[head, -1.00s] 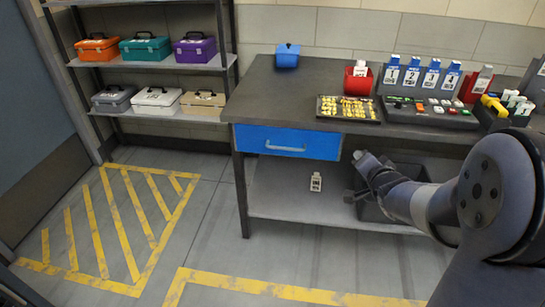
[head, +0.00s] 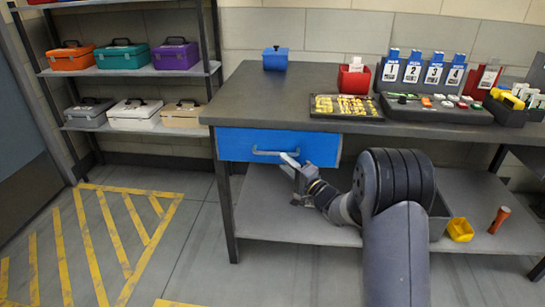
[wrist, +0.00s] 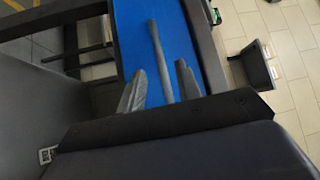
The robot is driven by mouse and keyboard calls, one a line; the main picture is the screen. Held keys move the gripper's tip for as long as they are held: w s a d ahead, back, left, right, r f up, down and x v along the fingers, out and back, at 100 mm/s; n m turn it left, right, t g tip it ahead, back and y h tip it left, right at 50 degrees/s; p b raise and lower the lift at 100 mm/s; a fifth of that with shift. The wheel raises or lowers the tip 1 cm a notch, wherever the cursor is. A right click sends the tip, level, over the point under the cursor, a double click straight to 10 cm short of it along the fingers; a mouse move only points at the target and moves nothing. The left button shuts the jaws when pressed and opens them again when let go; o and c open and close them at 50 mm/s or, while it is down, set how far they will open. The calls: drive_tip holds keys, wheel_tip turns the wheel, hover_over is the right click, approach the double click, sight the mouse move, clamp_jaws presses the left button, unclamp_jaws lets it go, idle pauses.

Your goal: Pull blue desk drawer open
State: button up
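The blue desk drawer (head: 235,146) is under the left part of the desk top, its front flush with the desk and shut. Its grey bar handle (head: 262,153) runs across the front. My gripper (head: 291,164) is at the right end of the handle, below the desk edge. In the wrist view the blue drawer front (wrist: 130,35) fills the middle, and the handle (wrist: 157,45) extends between the two fingers of my gripper (wrist: 160,72). The fingers are apart, one on each side of the handle. Whether they touch it cannot be told.
The desk top (head: 250,95) overhangs the drawer. A rack with several toolboxes (head: 175,55) stands at left. Striped floor (head: 100,240) in front of the rack is clear.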

sight(274, 154)
drive_tip(key=b+x, duration=0.1)
drive_tip(key=x, duration=0.5)
drive_tip(key=shift+w+a, duration=0.25)
drive_tip(key=shift+c, duration=0.3)
clamp_jaws()
